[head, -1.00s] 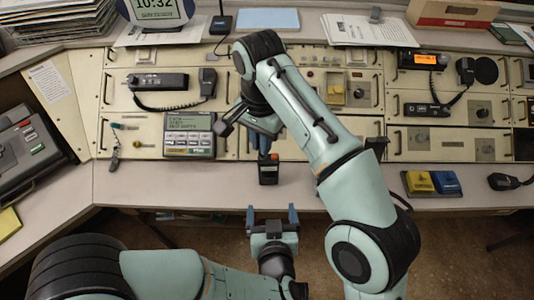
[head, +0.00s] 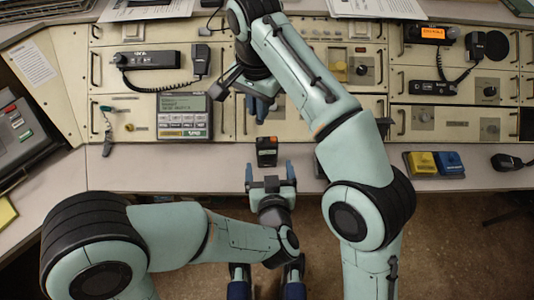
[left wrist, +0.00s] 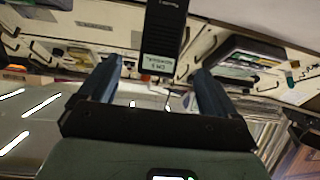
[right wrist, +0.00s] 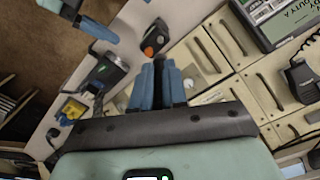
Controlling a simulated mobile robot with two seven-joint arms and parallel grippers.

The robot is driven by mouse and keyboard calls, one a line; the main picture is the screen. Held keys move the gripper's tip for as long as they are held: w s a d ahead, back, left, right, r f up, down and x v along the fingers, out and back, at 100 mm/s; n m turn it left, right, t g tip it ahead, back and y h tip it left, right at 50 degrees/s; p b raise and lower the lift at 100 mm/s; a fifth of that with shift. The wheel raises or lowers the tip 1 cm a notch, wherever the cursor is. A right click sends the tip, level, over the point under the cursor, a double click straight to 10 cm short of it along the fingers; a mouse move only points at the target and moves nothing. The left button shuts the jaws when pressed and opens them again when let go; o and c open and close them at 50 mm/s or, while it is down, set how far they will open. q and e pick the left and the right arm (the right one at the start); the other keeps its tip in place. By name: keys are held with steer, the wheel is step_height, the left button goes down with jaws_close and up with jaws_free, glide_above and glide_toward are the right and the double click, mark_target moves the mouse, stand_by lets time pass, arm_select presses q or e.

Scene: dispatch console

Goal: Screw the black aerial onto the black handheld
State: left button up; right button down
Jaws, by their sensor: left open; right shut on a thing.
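The black handheld (head: 267,153) stands on the desk near its front edge, with an orange patch on top. It shows between my left fingers in the left wrist view (left wrist: 162,40) and past my right fingertips in the right wrist view (right wrist: 154,40). My left gripper (head: 270,172) is open just in front of it, fingers pointing at it, apart from it. My right gripper (head: 260,106) is beyond and above the handheld, its fingers (right wrist: 160,68) close together. It is shut on the black aerial, which the fingers almost wholly hide.
Behind is the console with a grey terminal (head: 184,116), a radio with handset (head: 151,60) and drawer handles. A yellow and blue switch box (head: 435,164) sits at right on the desk. My right arm crosses above the desk. The desk left of the handheld is clear.

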mark_target(268, 154)
arm_select(q)
steer(key=x, duration=0.9)
steer(key=c, duration=1.5)
arm_select(e)
steer(key=shift+f, duration=2.55)
